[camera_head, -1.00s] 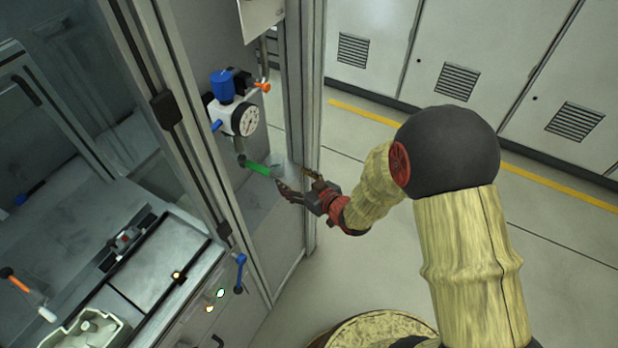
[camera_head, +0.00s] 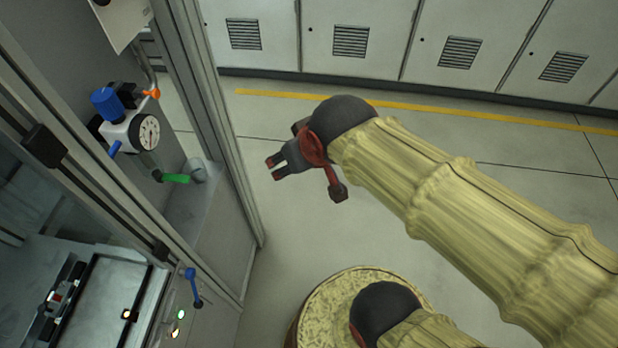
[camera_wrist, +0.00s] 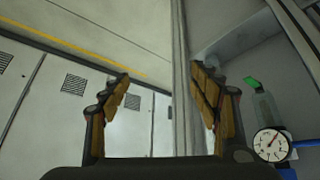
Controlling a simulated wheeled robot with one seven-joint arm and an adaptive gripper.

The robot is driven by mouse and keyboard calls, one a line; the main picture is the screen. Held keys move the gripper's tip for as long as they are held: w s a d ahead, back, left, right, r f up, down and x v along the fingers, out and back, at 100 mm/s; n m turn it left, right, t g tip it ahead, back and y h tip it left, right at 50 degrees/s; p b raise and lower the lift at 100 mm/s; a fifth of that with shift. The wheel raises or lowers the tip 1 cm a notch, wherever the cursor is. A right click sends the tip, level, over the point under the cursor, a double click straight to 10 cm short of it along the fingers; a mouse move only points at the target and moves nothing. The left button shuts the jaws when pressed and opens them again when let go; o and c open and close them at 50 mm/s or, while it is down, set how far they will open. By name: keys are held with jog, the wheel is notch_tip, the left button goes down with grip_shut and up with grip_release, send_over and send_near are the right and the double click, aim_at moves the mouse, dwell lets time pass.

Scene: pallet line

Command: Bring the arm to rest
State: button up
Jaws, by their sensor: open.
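My gripper (camera_head: 275,167) is open and empty in the head view. It hangs in free air over the grey floor, to the right of the machine's frame post and apart from it. In the wrist view my gripper (camera_wrist: 163,88) shows its two fingers spread wide, with nothing between them but the floor and post behind. My arm, in a pale yellow cover, reaches in from the lower right of the head view.
The machine's post (camera_head: 215,130) stands left of my gripper. Behind it are a pressure gauge (camera_head: 146,133), a blue knob (camera_head: 107,104) and a green handle (camera_head: 176,178). A blue lever (camera_head: 194,287) sits on the front. Grey cabinets (camera_head: 375,40) line the back; floor between is clear.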

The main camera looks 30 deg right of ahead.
jog(key=s+g, duration=0.1)
jog(key=s, duration=0.5)
jog(key=shift+s+a+r, duration=0.4)
jog(key=shift+a+r, duration=0.05)
